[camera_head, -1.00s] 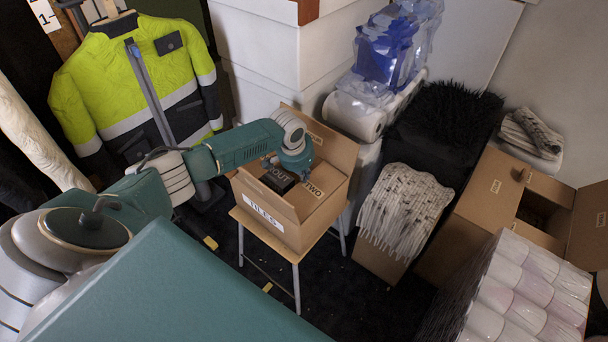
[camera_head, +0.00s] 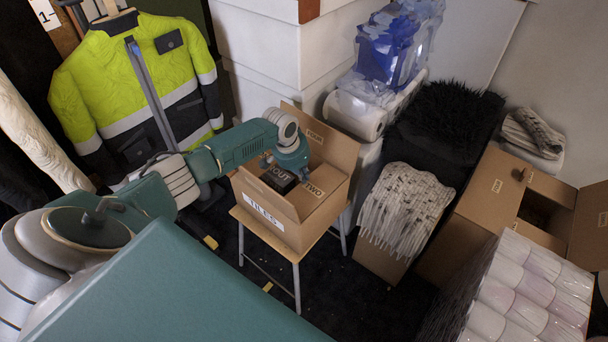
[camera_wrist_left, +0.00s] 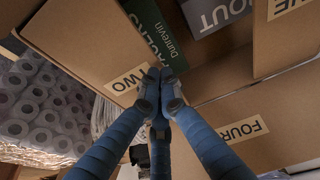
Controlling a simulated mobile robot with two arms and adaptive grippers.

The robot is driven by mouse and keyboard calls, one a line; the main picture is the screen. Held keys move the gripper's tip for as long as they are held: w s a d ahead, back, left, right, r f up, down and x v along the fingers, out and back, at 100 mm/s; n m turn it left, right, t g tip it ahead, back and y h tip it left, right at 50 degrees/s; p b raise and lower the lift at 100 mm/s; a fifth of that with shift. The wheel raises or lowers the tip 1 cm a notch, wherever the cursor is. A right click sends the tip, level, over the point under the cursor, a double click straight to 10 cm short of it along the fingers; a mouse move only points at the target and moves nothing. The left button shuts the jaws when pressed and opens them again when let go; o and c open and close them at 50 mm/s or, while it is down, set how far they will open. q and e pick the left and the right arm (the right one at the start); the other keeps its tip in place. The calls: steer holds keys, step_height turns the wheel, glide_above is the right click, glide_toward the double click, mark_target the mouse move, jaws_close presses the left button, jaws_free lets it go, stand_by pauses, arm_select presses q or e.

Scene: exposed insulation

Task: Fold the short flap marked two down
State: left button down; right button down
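An open cardboard box (camera_head: 285,233) marked TILES stands on a small table. Its flap marked two (camera_head: 327,202) slants at the box's right side, and its label shows in the left wrist view (camera_wrist_left: 128,79). The flap marked four (camera_head: 338,150) stands up at the back; it also shows in the wrist view (camera_wrist_left: 268,105). A dark box lettered "OUT" (camera_head: 278,180) is inside. My left gripper (camera_wrist_left: 161,78) has its blue fingers drawn together, tips beside flap two's label and edge; contact is unclear. No object shows between them. My right gripper is out of view.
The small wooden table (camera_head: 263,235) has a narrow bare edge. A hi-vis jacket (camera_head: 130,80) hangs behind left. A mop-like bundle (camera_head: 402,215) in a carton stands right of the table, with another open carton (camera_head: 475,220) beyond. White rolls (camera_head: 535,290) fill the lower right.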

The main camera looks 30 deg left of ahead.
arm_select(q)
steer(key=shift+r+p, duration=1.05)
steer(key=shift+r, duration=0.05)
step_height(320, 180, up, 4)
steer(key=p, duration=0.4)
steer(key=shift+f, duration=0.15)
steer(key=b+v, duration=0.1)
steer(key=v, duration=0.8)
steer(key=shift+s+a, duration=0.15)
steer(key=shift+a, duration=0.1)
